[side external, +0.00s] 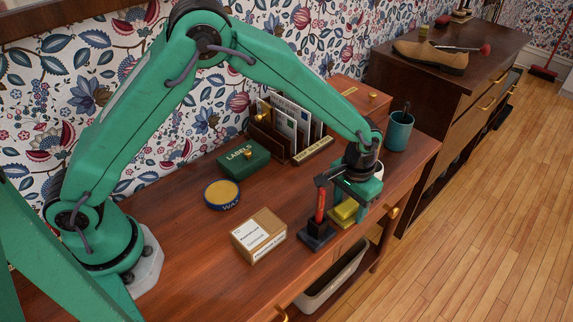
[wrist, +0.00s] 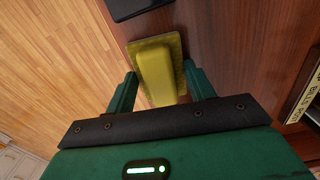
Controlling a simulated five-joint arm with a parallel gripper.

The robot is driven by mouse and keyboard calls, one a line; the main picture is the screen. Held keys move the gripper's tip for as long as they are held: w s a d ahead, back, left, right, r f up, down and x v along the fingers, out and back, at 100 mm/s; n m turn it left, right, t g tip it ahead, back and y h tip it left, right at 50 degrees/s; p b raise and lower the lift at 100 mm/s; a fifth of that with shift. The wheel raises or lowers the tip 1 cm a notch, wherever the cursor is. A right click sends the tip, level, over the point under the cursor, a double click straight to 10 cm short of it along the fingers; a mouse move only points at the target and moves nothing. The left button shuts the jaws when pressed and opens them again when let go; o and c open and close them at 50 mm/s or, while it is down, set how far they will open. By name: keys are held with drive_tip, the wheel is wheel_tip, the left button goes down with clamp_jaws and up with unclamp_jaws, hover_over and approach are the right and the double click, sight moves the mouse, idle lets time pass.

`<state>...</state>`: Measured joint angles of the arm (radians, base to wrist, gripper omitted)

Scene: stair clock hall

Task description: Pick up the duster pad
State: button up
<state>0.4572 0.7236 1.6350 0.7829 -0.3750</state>
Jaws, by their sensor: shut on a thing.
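The duster pad (side external: 342,216) is a yellow block on a flat, darker yellow base, near the front edge of the wooden desk. In the wrist view the duster pad (wrist: 157,74) lies between my two green fingers. My gripper (side external: 349,203) points down over it and is shut on its raised block; in the wrist view my gripper (wrist: 160,84) has one finger on each side. Part of the pad is hidden by the gripper in the side view. I cannot tell whether its base touches the desk.
A dark stand with a red upright piece (side external: 318,234) is close beside the pad. A small carton (side external: 259,235), a wax tin (side external: 221,195), a green labels box (side external: 244,158), a letter rack (side external: 290,135) and a teal mug (side external: 398,131) stand on the desk (side external: 190,250).

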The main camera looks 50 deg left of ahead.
sight(350, 204)
drive_tip(key=shift+r, duration=0.15)
wheel_tip(350, 204, up, 10)
drive_tip(key=shift+f, duration=0.1)
idle(0.6)
drive_tip(key=o, duration=0.4)
drive_tip(key=shift+c, duration=1.4)
